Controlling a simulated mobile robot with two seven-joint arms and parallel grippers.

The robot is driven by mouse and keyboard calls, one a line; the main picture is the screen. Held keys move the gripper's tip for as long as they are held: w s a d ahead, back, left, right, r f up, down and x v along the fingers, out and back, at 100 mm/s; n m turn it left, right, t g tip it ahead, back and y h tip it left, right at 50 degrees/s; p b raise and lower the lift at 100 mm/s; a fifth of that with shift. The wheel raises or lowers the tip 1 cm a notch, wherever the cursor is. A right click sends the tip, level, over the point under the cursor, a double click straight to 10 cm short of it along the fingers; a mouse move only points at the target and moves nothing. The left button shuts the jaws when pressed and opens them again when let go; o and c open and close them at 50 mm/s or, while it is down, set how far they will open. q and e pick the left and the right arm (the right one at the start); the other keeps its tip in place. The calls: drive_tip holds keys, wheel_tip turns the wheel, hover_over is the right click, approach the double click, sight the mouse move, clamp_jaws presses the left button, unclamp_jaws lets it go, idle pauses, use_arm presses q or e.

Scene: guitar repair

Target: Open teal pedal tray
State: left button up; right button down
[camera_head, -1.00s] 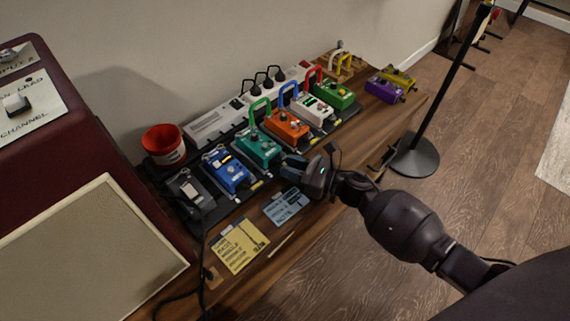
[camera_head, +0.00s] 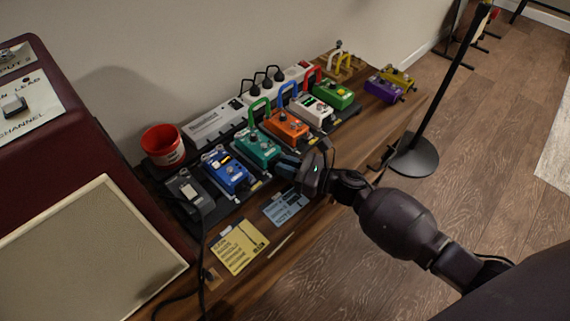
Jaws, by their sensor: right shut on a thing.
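The teal pedal (camera_head: 257,147) sits on the black pedalboard between the blue pedal (camera_head: 228,173) and the orange pedal (camera_head: 287,124). A green cable loop stands at its back. My right gripper (camera_head: 287,167) comes in from the right and is at the front edge of the teal pedal's place. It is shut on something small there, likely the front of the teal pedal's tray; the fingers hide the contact. The tray itself is mostly hidden under the pedal and behind the gripper. My left gripper is not in the picture.
A yellow note (camera_head: 238,246) and a blue note (camera_head: 285,206) lie on the wooden bench in front. A red cup (camera_head: 162,145) stands behind the board's left end. A dark red amplifier (camera_head: 85,190) fills the left. A stand (camera_head: 413,155) is on the floor at right.

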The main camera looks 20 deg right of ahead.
drive_tip(key=s, duration=0.2)
drive_tip(key=s+d, duration=0.2)
drive_tip(key=s, duration=0.1)
drive_tip(key=shift+s+f, duration=0.1)
drive_tip(key=shift+s, duration=0.25)
drive_tip(key=c, duration=1.4)
unclamp_jaws()
drive_tip(key=shift+s, duration=0.1)
drive_tip(key=shift+d, duration=0.1)
use_arm(q)
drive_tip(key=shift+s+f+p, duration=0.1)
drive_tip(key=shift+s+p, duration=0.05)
drive_tip(key=shift+p, duration=0.25)
use_arm(e)
drive_tip(key=v, duration=1)
drive_tip(key=shift+s+d, duration=0.25)
